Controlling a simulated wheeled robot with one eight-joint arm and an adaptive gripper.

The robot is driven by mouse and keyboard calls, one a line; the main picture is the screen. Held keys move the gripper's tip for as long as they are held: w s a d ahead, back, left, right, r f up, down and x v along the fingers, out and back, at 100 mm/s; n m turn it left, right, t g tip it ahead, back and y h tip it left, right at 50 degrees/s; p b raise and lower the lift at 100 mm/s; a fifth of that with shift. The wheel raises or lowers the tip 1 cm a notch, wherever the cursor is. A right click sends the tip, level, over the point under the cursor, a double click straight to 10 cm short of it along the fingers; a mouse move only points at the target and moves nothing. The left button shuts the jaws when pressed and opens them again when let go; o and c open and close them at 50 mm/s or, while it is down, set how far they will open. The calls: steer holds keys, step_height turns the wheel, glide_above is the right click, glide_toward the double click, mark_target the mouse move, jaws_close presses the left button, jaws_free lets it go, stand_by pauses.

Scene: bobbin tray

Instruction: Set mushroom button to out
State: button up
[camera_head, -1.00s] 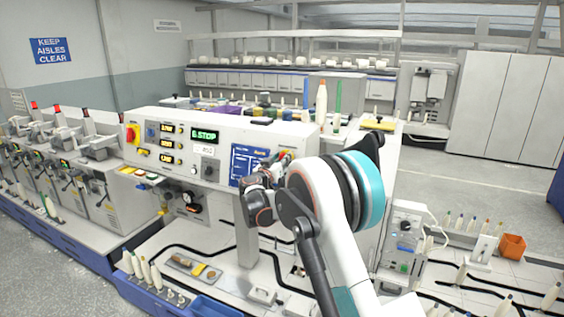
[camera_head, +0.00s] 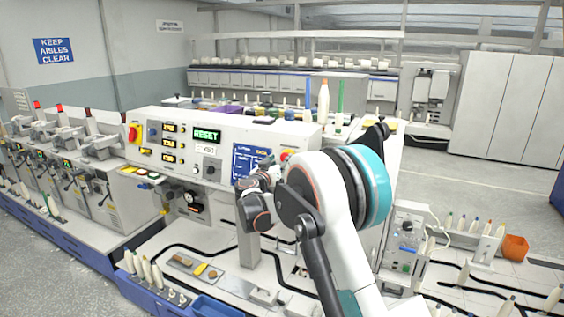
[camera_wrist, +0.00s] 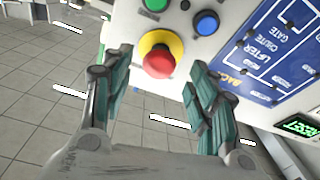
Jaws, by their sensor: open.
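The red mushroom button (camera_wrist: 158,62) with its yellow collar (camera_wrist: 152,40) sits on the light panel, between my fingers in the wrist view. In the head view a small part of the red button (camera_head: 285,155) shows just above my arm. My gripper (camera_wrist: 160,100) is open, one finger on each side of the button and apart from it. The fingertips are mostly hidden behind my arm in the head view. The panel's green display (camera_head: 207,134) reads RESET. It also shows in the wrist view (camera_wrist: 300,126).
A green button (camera_wrist: 156,4) and a blue button (camera_wrist: 206,22) sit close to the mushroom button. A blue diagram plate (camera_wrist: 272,55) is to their right.

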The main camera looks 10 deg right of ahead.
steer(key=v, duration=1)
steer(key=s+d+g+y+b, duration=0.1)
steer(key=s+d+g+b, duration=0.1)
steer(key=s+d, duration=0.35)
steer(key=s+d+n+g+y+b, duration=0.1)
steer(key=s+d+g+b, duration=0.1)
steer(key=s, duration=0.7)
steer(key=s+d+g+y+b, duration=0.1)
steer(key=s+d, duration=0.3)
steer(key=s, duration=0.3)
steer(key=s+a+f+n+g+y+b, duration=0.1)
steer(key=s+f+y+b, duration=0.1)
steer(key=s+f, duration=0.3)
steer(key=s+a+f+n+g+y+b, duration=0.1)
steer(key=s+f, duration=0.3)
steer(key=s, duration=0.9)
steer(key=s+a+f+n+y+b, duration=0.1)
steer(key=s+a+f+y+b, duration=0.1)
steer(key=s+f, duration=0.3)
steer(key=s+y, duration=0.1)
steer(key=s, duration=0.3)
steer(key=shift+s+f+g+y+b, duration=0.3)
steer(key=shift+s+g+y+b, duration=0.05)
steer(key=shift+g+y+b, duration=0.05)
stand_by(0.7)
